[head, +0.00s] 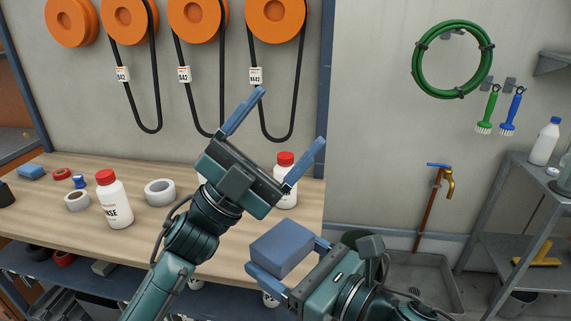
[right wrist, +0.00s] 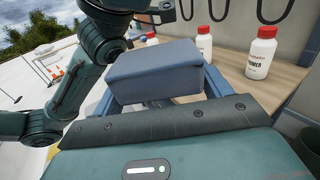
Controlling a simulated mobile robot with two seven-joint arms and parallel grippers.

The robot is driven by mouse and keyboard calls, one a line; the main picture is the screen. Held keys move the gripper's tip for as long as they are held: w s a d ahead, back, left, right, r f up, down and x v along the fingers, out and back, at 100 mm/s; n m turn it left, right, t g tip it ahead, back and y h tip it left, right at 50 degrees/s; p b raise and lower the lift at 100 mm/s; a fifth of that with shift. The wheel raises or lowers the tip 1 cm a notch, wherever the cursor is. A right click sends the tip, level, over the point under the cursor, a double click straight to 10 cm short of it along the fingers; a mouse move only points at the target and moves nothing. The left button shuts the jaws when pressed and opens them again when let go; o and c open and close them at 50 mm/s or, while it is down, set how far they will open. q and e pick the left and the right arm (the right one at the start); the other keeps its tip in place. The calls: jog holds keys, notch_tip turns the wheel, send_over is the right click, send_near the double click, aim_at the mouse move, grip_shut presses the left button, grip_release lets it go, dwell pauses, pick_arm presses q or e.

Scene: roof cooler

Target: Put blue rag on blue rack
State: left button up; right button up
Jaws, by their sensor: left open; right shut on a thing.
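A blue folded, block-shaped rag (head: 281,247) is between the fingers of my right gripper (head: 284,256), low in the middle of the head view, in front of the bench edge. The rag (right wrist: 153,70) also shows in the right wrist view, with a finger on either side. My left gripper (head: 292,117) is open and empty, raised above the bench and pointing up and right. No plainly blue rack shows; a grey-blue metal rack (head: 520,161) stands at the right edge of the head view. A smaller blue item (head: 31,171) lies at the bench's far left.
The wooden bench (head: 140,237) holds white bottles with red caps (head: 115,203), tape rolls (head: 160,192) and small items. Orange reels with hanging black cords (head: 276,20) are above. A brass tap (head: 448,183) and basin are between bench and metal rack. White bottles stand on that rack.

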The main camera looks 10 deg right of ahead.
pick_arm(q)
jog(key=s+d+r+m+g+y, duration=0.2)
jog(key=s+d+m+g+y, duration=0.35)
jog(key=m+g, duration=0.4)
jog(key=s+d+r+m+g+y, duration=0.2)
jog(key=s+d+m+g+y, duration=0.25)
jog(key=s+m+g, duration=0.45)
jog(key=t+y, duration=1.3)
jog(key=y, duration=0.4)
send_over(285, 239)
notch_tip(285, 239, down, 7)
jog(key=shift+m+g, duration=0.35)
notch_tip(285, 239, down, 12)
jog(key=shift+r, duration=0.15)
jog(key=shift+c, duration=0.6)
